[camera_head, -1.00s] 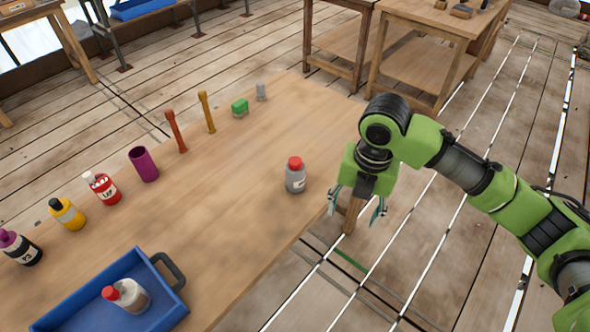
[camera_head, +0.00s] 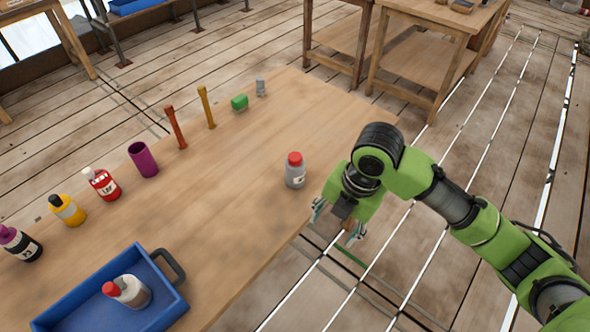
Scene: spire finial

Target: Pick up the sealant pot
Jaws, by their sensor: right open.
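A grey pot with a red cap (camera_head: 295,171), which looks like the sealant pot, stands upright on the wooden table near its right edge. My right gripper (camera_head: 336,226) is open and empty. It is just off the table's right edge, right of and nearer than the standing pot, with its fingers pointing down and apart from it. My left gripper is not in view.
The table's middle is clear. Another workbench (camera_head: 430,62) stands behind.

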